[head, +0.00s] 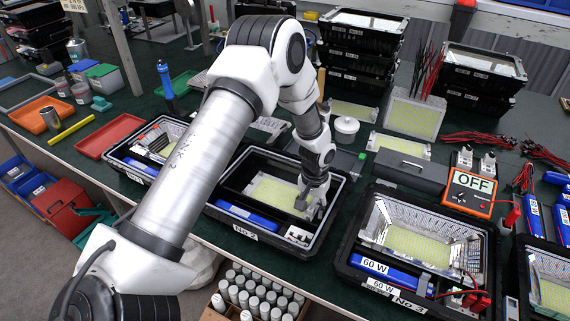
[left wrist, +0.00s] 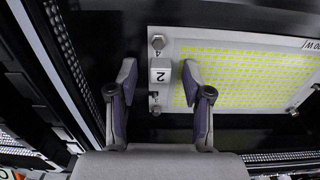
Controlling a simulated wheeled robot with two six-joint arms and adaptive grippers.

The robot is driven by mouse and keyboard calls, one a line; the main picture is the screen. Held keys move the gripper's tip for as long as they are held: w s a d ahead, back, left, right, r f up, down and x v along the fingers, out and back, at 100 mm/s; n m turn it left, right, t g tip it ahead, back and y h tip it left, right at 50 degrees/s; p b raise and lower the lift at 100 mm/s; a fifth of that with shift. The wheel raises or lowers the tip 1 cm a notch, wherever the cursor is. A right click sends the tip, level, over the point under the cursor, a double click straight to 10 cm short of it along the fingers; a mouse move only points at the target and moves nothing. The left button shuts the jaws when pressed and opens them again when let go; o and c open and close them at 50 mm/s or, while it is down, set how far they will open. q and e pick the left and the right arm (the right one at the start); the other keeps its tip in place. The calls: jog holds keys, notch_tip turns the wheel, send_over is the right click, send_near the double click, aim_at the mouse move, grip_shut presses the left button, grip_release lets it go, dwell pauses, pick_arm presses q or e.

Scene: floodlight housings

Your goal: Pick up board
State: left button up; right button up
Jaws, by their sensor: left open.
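The board (head: 268,190) is a white plate with a grid of yellow LEDs, lying inside the black housing marked No. 2 (head: 236,229). It also fills the right of the left wrist view (left wrist: 250,68), with bolts at its corners. My left gripper (head: 308,210) is reaching down into this housing at the board's right end. In the left wrist view my left gripper (left wrist: 157,78) is open, with a white block marked 2 (left wrist: 161,71) between its fingers at the board's edge. Nothing is seen held. My right gripper is not in view.
A blue 60 W driver (head: 247,217) lies in the front of the same housing. Housing No. 3 (head: 345,262) with another board stands close to the right. An orange meter reading OFF (head: 470,188) is behind it. White cylinders (head: 262,290) stand in a box at the front.

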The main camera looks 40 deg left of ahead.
pick_arm(q)
jog(key=shift+s+r, duration=0.1)
jog(key=shift+c, duration=1.3)
grip_shut()
notch_tip(320, 180, up, 8)
jog(key=shift+f+b, duration=0.1)
jog(key=shift+b, duration=0.35)
notch_tip(320, 180, up, 10)
jog(key=p, duration=0.7)
jog(key=shift+f, duration=0.15)
